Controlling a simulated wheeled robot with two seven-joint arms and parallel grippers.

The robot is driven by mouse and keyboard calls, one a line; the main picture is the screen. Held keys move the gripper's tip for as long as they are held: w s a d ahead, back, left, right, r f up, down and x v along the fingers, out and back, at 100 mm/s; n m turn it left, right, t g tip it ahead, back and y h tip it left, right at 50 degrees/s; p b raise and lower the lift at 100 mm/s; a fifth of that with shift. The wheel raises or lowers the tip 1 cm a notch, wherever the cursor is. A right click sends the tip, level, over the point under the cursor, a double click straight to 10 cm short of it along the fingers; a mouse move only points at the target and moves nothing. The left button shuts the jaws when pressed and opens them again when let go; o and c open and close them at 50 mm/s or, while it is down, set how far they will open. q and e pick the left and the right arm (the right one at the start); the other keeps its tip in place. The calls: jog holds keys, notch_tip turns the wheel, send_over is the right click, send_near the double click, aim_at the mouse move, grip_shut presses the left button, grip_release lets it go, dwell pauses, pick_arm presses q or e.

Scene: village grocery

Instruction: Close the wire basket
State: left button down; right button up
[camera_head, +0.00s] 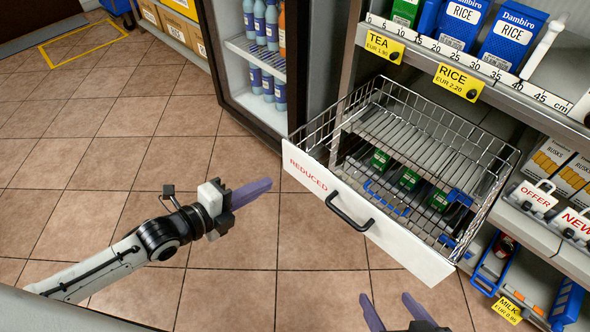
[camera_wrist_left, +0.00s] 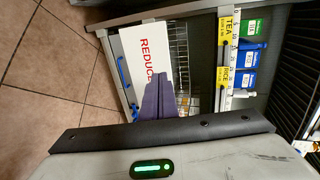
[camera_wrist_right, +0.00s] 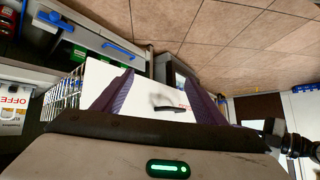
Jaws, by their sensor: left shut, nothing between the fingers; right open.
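The wire basket (camera_head: 487,182) is pulled out from the shelf unit, with a white front panel (camera_head: 405,238) marked REDUCED and a black handle (camera_head: 348,212). Its wire floor looks empty, and items on a lower level show through it. My left gripper (camera_head: 257,190) is shut and empty, left of the panel and apart from it. In the left wrist view its fingers overlap the panel (camera_wrist_left: 148,60). My right gripper (camera_head: 390,310) is open and empty, low in front of the panel. In the right wrist view the panel (camera_wrist_right: 150,92) and handle (camera_wrist_right: 168,108) lie between its fingers.
A drinks cooler (camera_head: 262,75) with bottles stands left of the basket. The shelf above holds RICE boxes (camera_head: 462,22) behind a yellow price tag (camera_head: 458,82). RUSKS boxes (camera_head: 553,160) and OFFER signs are at the right. The tiled floor (camera_head: 110,150) at left is clear.

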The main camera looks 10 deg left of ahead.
pick_arm(q)
jog(key=b, duration=0.3)
send_near(306, 161)
jog(key=x, duration=0.4)
jog(key=shift+w+d+f, duration=0.1)
jog(key=shift+w+f, duration=0.25)
jog(key=shift+w+d, duration=0.4)
jog(key=shift+w, duration=0.15)
jog(key=shift+w, duration=0.1)
